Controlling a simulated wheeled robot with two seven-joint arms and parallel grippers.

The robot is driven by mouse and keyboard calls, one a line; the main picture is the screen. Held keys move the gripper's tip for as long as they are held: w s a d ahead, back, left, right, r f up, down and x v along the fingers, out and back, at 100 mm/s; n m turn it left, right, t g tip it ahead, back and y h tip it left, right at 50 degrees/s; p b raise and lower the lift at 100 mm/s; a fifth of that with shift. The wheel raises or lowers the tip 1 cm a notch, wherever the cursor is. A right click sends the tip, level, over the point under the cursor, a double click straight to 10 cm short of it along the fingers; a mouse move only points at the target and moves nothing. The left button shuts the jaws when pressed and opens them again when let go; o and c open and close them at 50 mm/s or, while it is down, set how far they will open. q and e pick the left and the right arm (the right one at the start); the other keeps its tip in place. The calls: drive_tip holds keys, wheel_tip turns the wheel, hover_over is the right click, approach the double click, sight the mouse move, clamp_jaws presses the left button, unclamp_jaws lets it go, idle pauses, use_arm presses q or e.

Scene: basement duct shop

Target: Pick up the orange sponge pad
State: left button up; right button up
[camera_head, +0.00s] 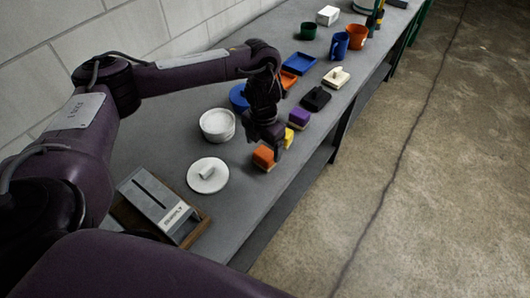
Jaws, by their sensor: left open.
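The orange sponge pad (264,155) sits on the grey bench near its front edge, with a tan lower layer. My left gripper (270,143) points down right at the pad, its fingers open. The view does not show clearly whether the fingers touch the pad or stand on both sides of it. My right gripper is not in view.
A yellow sponge (289,137) and a purple sponge (299,117) stand close behind the pad. A white round container (217,124), a white lid (207,174) and a grey slotted box (160,204) lie to the left. The bench's front edge is close on the right.

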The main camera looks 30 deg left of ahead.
sight(264, 155)
use_arm(q)
drive_tip(key=shift+s+d+f, duration=0.3)
drive_tip(key=shift+s+f, duration=0.05)
drive_tip(key=shift+f, duration=0.35)
drive_tip(key=shift+w+f, duration=0.1)
drive_tip(key=shift+f, duration=0.65)
drive_tip(key=shift+w+a+f+b, duration=0.1)
drive_tip(key=shift+w+f+b, duration=0.1)
drive_tip(key=shift+f, duration=0.45)
drive_tip(key=shift+w+f+b, duration=0.15)
drive_tip(key=shift+f+b, duration=0.05)
drive_tip(key=shift+f, duration=0.7)
drive_tip(key=c, duration=0.7)
drive_tip(key=shift+r, duration=0.1)
drive_tip(key=c, duration=0.4)
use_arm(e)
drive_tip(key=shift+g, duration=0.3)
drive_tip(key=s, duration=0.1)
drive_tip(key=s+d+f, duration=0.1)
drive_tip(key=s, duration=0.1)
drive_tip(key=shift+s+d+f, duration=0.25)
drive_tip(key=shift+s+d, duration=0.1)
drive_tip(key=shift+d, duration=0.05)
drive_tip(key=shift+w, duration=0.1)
